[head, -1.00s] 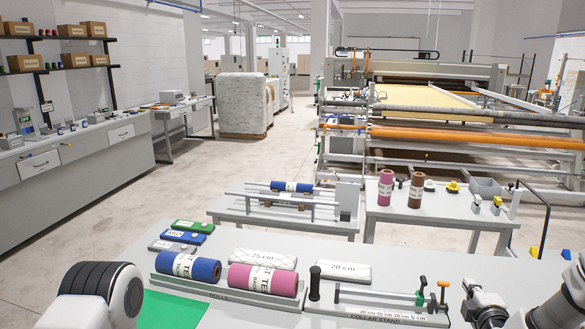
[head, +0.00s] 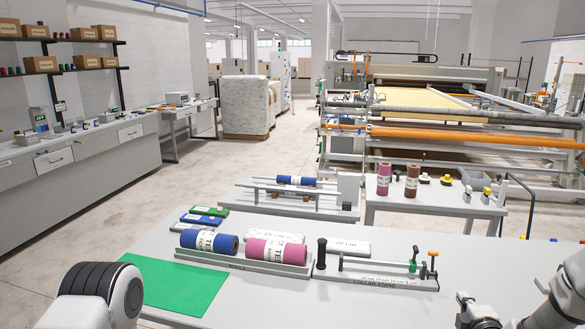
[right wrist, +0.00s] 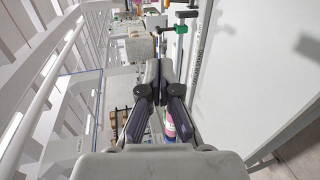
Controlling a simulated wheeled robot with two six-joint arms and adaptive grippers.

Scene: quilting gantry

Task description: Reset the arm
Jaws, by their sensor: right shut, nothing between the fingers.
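My right gripper (right wrist: 163,68) is shut and empty in the right wrist view, its dark fingers close together. In the head view part of it (head: 476,313) shows low at the right, by the near edge of the front table (head: 370,285). Its fingertips are hard to make out there. My left arm shows at the bottom left of the head view, but its gripper is out of the picture. The collar stand (head: 375,275) and the roll holder (head: 230,264) with a blue roll (head: 207,242) and a pink roll (head: 275,250) stand beyond my arms.
A green mat (head: 172,286) lies at the table's left. A 20 cm piece (head: 346,247) and small blue, green and grey items lie behind the rolls. The table's front middle is clear. Beyond stand two smaller tables and the quilting machine (head: 440,115).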

